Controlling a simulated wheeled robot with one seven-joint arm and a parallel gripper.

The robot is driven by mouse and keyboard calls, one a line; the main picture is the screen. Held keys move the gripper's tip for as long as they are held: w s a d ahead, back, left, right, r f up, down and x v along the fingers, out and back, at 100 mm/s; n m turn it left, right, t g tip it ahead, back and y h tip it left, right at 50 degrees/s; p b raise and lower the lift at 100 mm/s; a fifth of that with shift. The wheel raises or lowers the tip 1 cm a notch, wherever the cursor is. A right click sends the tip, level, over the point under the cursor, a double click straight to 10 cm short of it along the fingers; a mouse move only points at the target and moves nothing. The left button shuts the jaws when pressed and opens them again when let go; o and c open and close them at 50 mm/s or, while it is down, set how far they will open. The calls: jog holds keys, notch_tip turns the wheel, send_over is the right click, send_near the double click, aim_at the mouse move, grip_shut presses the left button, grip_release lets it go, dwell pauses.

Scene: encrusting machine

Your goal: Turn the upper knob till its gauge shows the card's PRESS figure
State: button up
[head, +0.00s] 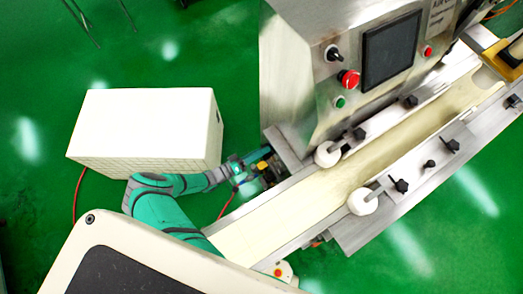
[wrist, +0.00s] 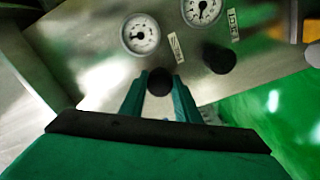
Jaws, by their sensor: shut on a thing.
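In the wrist view my gripper (wrist: 160,82) has its two teal fingers on either side of a black round knob (wrist: 159,80) and is shut on it. A second black knob (wrist: 219,58) sits to its right, untouched. A white round gauge (wrist: 140,34) lies just above the held knob; its needle is small. Another gauge (wrist: 203,9) is partly cut by the top edge. I cannot read either figure, or tell which knob is the upper one. In the head view my gripper (head: 256,172) is at the machine's left end, its hold too small to see.
A printed sign (head: 441,14) on the machine is cut off and mostly unreadable. Small labels (wrist: 176,47) stand beside the gauges. The cream conveyor belt (head: 300,215) runs close by. Green floor lies open at left.

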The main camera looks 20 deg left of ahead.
jog(key=shift+s+f+m, duration=0.1)
jog(key=shift+m, duration=0.3)
jog(key=o, duration=0.8)
jog(key=shift+c, duration=0.2)
jog(key=shift+a, duration=0.1)
jog(key=v, duration=1)
jog(key=shift+s+a, duration=0.2)
jog(key=shift+s, duration=0.05)
